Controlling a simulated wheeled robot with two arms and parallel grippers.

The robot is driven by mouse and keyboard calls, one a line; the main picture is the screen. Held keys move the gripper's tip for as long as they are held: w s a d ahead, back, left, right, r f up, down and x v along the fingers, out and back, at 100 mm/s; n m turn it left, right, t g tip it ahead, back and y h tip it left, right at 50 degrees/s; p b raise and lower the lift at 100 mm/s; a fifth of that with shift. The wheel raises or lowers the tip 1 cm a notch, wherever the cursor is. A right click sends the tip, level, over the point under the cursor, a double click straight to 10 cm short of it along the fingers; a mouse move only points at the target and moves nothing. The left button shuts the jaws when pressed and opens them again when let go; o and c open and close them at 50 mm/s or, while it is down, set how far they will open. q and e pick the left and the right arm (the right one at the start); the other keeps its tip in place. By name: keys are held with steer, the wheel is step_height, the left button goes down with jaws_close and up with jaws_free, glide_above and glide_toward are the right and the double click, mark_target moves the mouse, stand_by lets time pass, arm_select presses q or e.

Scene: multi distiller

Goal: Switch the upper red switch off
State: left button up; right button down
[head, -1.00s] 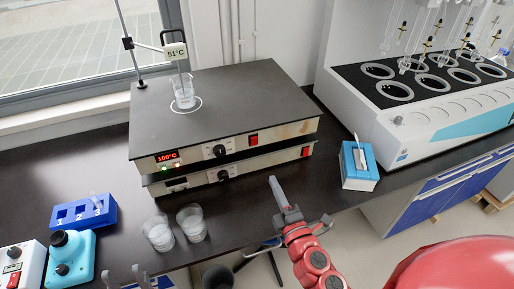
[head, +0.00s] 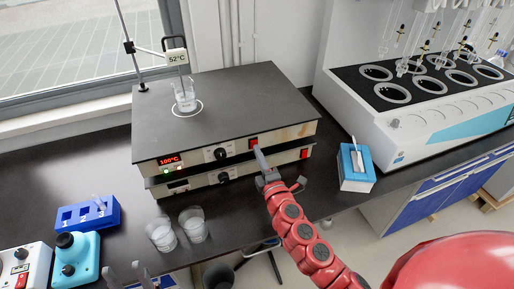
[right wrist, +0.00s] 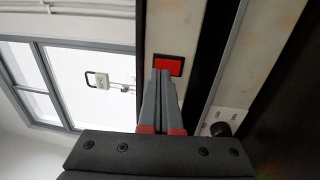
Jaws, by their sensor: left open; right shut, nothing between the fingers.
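The upper red switch (head: 253,143) is on the front right of the upper hot plate (head: 225,105), whose display reads 100°C. My right gripper (head: 259,150) is shut and empty, with its tips right at the switch. In the right wrist view the red switch (right wrist: 169,65) shows just beyond the shut fingertips (right wrist: 163,74); I cannot tell whether they touch it. The lower red switch (head: 304,153) is on the lower hot plate (head: 240,173), to the right of my gripper. My left gripper (head: 125,274) is open at the bottom left, away from the hot plates.
A beaker (head: 185,100) with a probe stands on the upper plate; the thermometer (head: 177,57) reads 52°C. Two beakers (head: 193,225) stand in front. A blue box (head: 355,170) is at the right, a blue rack (head: 88,214) and a teal device (head: 75,262) at the left.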

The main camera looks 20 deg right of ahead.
steer(key=shift+w, duration=0.7)
